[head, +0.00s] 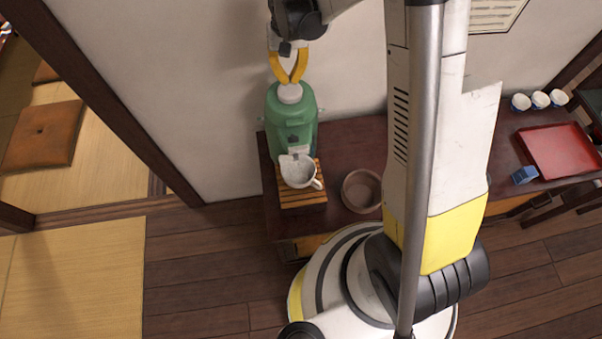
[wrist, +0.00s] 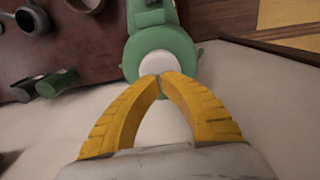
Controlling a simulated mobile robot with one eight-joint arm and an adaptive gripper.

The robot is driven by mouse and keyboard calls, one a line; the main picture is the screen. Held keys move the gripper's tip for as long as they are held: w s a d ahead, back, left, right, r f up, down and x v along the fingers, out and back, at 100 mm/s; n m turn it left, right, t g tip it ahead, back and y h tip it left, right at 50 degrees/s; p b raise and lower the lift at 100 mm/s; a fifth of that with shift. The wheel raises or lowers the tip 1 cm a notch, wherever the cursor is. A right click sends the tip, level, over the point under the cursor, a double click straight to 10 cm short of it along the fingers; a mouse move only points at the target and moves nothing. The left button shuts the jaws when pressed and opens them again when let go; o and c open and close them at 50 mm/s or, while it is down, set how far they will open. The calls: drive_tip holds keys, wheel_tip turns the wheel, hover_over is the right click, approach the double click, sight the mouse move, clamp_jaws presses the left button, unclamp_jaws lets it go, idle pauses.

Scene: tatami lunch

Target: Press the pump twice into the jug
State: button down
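A green pump pot (head: 290,118) with a white round pump top (head: 290,93) stands on the dark table by the wall. A white jug (head: 298,171) sits in front of it on a striped wooden board (head: 302,200). My gripper (head: 289,80) is above the pump top, pointing down, its yellow fingertips together and empty. In the wrist view the fingertips (wrist: 161,78) meet over the white top (wrist: 158,64). I cannot tell whether they touch it. The jug is mostly out of the wrist view.
A brown bowl (head: 362,191) stands right of the board on the dark table (head: 345,143). A red tray (head: 562,151), a small blue box (head: 524,175) and three cups (head: 540,100) are further right. The wall is close behind the pot.

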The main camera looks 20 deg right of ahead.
sight(290, 89)
drive_tip(key=shift+f, duration=0.15)
drive_tip(key=shift+f+b, duration=2.25)
drive_tip(key=shift+f, duration=0.25)
drive_tip(key=shift+r, duration=0.15)
drive_tip(key=shift+r+p, duration=1.7)
drive_tip(key=shift+r, duration=0.85)
drive_tip(key=shift+r, duration=0.15)
drive_tip(key=shift+r+p, duration=1.8)
drive_tip(key=shift+r, duration=1.1)
